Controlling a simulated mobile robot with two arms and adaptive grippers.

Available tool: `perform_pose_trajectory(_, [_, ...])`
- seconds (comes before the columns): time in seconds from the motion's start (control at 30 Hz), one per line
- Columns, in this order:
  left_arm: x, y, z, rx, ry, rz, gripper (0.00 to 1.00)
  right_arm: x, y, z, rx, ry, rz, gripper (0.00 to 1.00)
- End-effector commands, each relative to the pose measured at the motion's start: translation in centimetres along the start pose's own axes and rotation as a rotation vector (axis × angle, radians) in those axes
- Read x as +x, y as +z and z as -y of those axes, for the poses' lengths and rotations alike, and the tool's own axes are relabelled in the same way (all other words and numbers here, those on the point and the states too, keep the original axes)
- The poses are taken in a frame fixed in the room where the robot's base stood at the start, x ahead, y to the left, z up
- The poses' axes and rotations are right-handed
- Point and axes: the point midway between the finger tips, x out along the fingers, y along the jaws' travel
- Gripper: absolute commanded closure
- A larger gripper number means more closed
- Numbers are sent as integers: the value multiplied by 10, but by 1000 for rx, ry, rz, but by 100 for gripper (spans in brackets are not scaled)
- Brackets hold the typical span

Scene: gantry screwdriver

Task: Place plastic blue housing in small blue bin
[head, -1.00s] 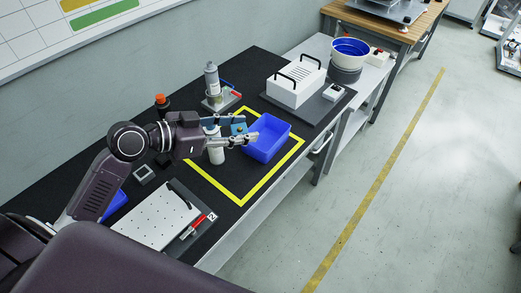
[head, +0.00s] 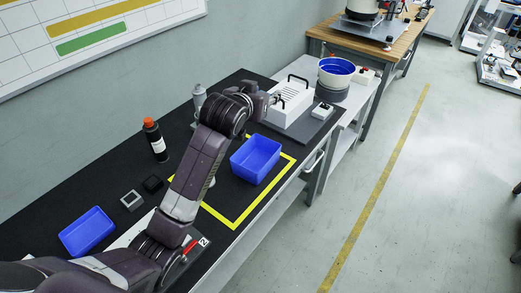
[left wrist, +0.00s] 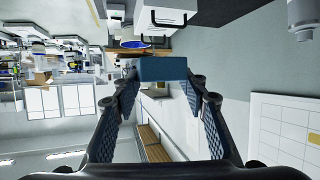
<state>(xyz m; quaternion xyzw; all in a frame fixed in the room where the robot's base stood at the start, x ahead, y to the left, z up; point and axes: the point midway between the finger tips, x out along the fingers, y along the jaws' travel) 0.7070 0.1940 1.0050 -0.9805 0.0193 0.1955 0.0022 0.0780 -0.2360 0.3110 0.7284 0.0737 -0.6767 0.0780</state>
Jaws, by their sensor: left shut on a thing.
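A blue plastic housing (left wrist: 163,69) shows as a small block between the fingertips of my left gripper (left wrist: 160,75) in the left wrist view. The gripper is shut on it. In the head view the left arm reaches across the bench and the gripper (head: 275,98) is mostly hidden by its own wrist, near the white box; the housing cannot be made out there. One blue bin (head: 256,158) stands inside a yellow taped square and looks empty. A second blue bin (head: 87,231) lies at the left end of the bench. My right gripper is not in view.
A white box with black handles (head: 287,104) stands beyond the taped bin. An orange-capped bottle (head: 155,141), a grey square part (head: 132,200) and a spray can (head: 199,100) are on the black bench.

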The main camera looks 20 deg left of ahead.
Motion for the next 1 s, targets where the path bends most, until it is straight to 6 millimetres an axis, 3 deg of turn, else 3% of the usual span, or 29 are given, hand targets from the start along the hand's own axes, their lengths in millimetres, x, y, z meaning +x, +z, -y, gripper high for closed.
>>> perform_pose_trajectory(0.1, [13, 35, 0, 0, 0, 8, 85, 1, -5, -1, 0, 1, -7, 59])
perform_pose_trajectory(0.4, [41, 101, 1, 1, 0, 3, 85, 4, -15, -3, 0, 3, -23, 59])
perform_pose_trajectory(0.67, [51, 125, 1, 1, 2, 2, 85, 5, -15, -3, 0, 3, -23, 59])
perform_pose_trajectory(0.83, [61, 150, 1, 0, 1, 3, 85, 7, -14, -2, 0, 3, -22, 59])
perform_pose_trajectory(1.0, [65, 157, 1, 1, 2, -1, 85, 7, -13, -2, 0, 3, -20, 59])
